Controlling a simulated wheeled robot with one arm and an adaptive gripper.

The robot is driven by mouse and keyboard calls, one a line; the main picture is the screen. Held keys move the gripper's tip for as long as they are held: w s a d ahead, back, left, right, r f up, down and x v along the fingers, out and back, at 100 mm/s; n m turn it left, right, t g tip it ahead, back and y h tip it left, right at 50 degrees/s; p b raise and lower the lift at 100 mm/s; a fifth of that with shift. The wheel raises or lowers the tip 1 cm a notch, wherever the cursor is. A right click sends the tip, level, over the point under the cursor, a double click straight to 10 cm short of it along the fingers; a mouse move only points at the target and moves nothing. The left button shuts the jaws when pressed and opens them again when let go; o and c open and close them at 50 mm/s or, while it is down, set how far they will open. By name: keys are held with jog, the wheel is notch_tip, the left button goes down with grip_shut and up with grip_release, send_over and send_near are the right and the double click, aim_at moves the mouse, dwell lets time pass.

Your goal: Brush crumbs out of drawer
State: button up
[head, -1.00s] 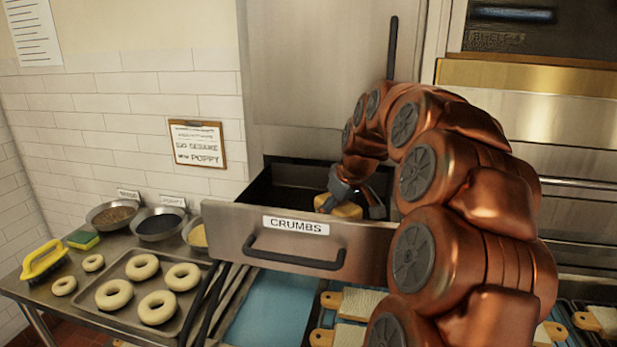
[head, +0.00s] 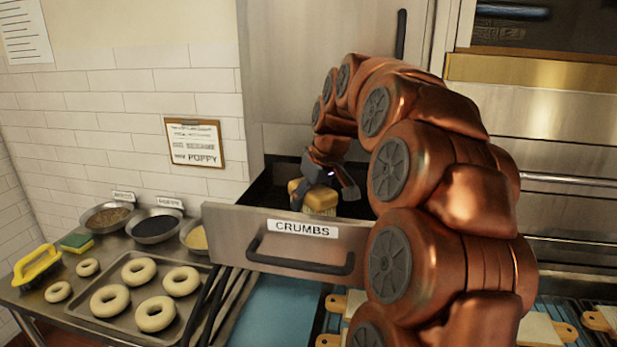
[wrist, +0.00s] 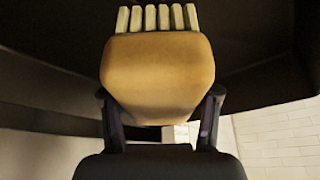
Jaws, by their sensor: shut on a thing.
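The open drawer (head: 300,251) has a steel front labelled CRUMBS, a dark handle and a dark inside. My gripper (head: 325,186) is over the inside of the drawer, behind its front panel. It is shut on a brush with a tan wooden block (head: 316,196) and pale bristles. In the wrist view the brush block (wrist: 158,75) sits between the two fingers, with a row of pale bristle tufts (wrist: 157,18) at its far end. The drawer front hides the drawer floor, so I cannot see any crumbs or whether the bristles touch the floor.
Left of the drawer are a tray (head: 190,325) of bagels, metal bowls with toppings such as dark seeds (head: 156,226), a yellow-handled scrubber (head: 36,266) and a sponge (head: 76,242). Wooden boards (head: 541,332) lie below right. A tiled wall stands behind.

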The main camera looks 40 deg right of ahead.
jog(key=shift+r+p, duration=0.5)
jog(key=shift+r, duration=1.9)
